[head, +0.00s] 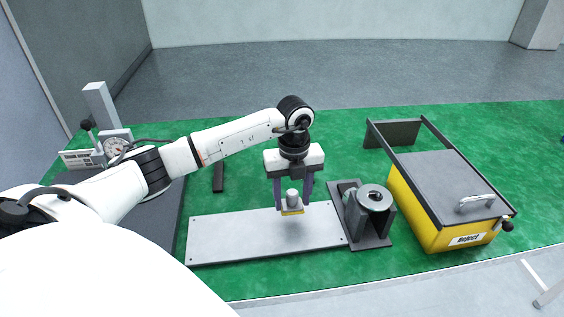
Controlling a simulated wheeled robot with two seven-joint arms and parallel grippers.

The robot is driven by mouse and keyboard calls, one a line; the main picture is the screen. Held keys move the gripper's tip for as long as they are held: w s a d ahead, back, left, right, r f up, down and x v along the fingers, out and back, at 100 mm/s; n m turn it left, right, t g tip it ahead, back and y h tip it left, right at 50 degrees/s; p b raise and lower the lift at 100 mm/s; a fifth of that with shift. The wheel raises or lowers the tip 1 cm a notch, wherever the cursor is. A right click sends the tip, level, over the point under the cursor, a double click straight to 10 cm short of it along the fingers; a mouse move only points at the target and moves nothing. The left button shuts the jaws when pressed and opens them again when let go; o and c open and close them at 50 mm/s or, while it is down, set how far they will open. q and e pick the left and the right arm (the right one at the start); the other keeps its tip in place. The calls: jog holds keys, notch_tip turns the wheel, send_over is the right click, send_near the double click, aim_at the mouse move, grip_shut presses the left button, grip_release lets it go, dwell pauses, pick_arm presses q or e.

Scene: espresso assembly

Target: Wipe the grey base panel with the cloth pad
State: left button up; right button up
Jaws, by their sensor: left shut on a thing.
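The grey base panel (235,237) lies flat on the green table top, in the middle near the front edge. My left gripper (293,198) points down over the right half of the panel. It is shut on the cloth pad (292,212), which has a grey grip on top and a yellow layer below. The pad is at or just above the panel's surface; I cannot tell if it touches. My right gripper is not in view.
A dark fixture with a metal ring (374,198) stands right of the panel. Further right is a yellow reject box (415,215) with a grey lid and handle. A dial gauge stand (117,145) is at the left. Green table (350,270) is bare along the front.

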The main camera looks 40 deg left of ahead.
pick_arm(q)
notch_tip(320, 180, up, 2)
jog(key=shift+r+p, duration=0.1)
jog(key=shift+p, duration=0.45)
jog(key=shift+r, duration=1.2)
jog(key=shift+w, duration=0.1)
